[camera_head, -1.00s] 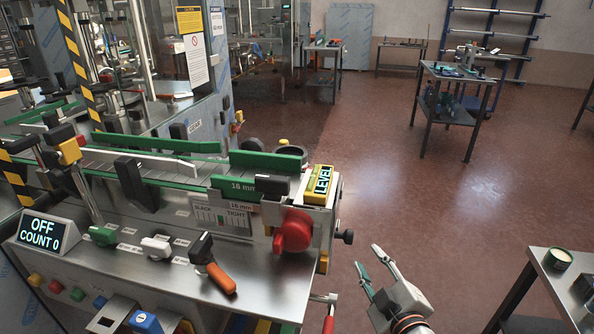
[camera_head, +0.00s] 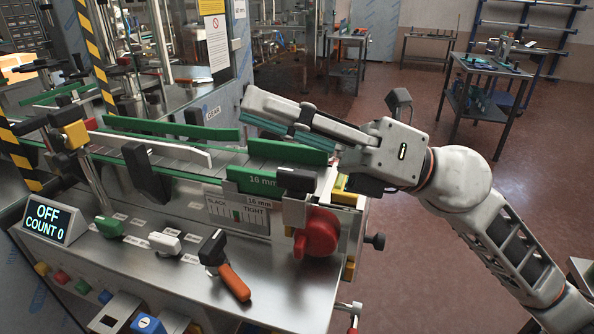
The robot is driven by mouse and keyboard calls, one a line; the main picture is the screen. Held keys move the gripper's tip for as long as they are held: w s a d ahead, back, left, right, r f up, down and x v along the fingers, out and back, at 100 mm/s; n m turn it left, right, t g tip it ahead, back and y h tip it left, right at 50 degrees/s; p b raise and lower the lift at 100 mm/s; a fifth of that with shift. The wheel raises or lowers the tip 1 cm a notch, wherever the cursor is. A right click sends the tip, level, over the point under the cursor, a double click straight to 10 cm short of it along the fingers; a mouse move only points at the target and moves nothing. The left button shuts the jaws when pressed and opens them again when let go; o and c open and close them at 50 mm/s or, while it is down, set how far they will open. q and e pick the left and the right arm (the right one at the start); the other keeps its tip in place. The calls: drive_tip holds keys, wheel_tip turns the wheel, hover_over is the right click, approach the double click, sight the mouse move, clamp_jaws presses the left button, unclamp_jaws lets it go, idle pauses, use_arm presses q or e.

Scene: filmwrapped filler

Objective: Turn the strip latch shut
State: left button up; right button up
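My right gripper (camera_head: 246,110) reaches in from the right, its fingers pointing left above the green guide strips at the right end of the machine's track. Its green-lined fingers lie nearly one behind the other, so their gap is unclear; I see nothing held. I cannot tell which part is the strip latch. A black lever with an orange handle (camera_head: 235,283) slants on the front panel. My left gripper is out of view.
A red knob (camera_head: 318,236) sits on the machine's right end. The yellow LEVEL box (camera_head: 341,186) is partly hidden behind my gripper. The display (camera_head: 49,217) reads OFF, COUNT 0. Green (camera_head: 109,227) and white (camera_head: 165,243) knobs line the panel.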

wheel_tip(320, 180, down, 3)
drive_tip(key=s+a+n+g+h, duration=0.1)
drive_tip(key=a+n+g+h, duration=0.1)
drive_tip(key=n+h, duration=0.2)
drive_tip(key=t+h, duration=0.5)
drive_tip(key=h, duration=0.5)
approach(297, 171)
drive_tip(key=a+f, duration=0.2)
drive_tip(key=x, duration=0.7)
drive_tip(key=shift+w+f+b, duration=0.1)
drive_tip(key=shift+w+b, duration=0.2)
drive_tip(key=shift+b, duration=0.05)
clamp_jaws()
